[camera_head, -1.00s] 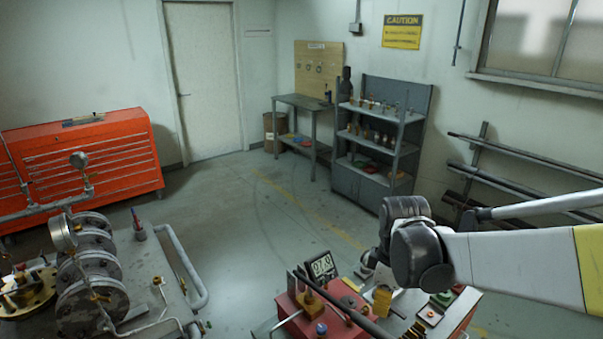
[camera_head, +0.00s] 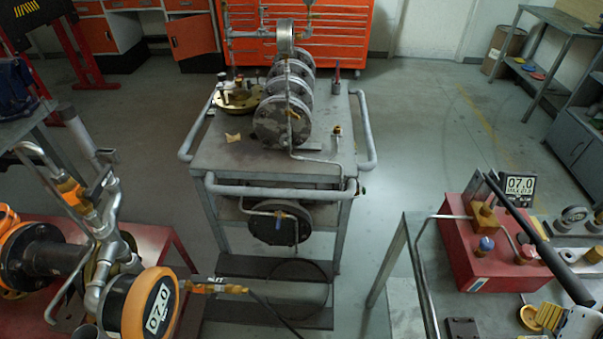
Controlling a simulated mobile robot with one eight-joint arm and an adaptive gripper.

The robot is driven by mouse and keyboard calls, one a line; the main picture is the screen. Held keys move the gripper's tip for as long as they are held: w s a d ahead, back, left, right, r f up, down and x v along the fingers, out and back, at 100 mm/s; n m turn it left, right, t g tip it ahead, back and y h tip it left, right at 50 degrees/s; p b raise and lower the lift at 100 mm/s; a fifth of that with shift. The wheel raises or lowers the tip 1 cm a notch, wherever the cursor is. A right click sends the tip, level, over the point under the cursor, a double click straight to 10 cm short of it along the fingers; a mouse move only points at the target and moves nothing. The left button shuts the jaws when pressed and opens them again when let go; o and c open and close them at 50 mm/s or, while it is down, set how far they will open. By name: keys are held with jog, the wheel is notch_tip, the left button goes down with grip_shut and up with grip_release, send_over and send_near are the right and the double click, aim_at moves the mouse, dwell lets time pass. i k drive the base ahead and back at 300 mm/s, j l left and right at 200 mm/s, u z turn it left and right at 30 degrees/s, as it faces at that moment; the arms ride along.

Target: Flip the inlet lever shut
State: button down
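A pipe and valve assembly stands on a red bench at the lower left, with a dark flanged body (camera_head: 45,255) and grey pipe fittings. An orange-ringed gauge (camera_head: 150,305) on it reads about 07.0. An orange-bodied fitting (camera_head: 70,190) sits on the upright pipes, and another orange fitting (camera_head: 200,287) sits in the line right of the gauge, where a brass end meets a black hose. I cannot tell which part is the inlet lever or how it is set. My gripper is not in view.
A grey cart (camera_head: 240,160) with flanged discs (camera_head: 283,120) stands in the middle. A red pump box (camera_head: 485,240) with a long black handle (camera_head: 540,240) and a 07.0 display (camera_head: 519,187) is on the right bench. Floor shows between cart and right bench.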

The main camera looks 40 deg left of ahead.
aim_at(195, 280)
jog(key=u, duration=2.5)
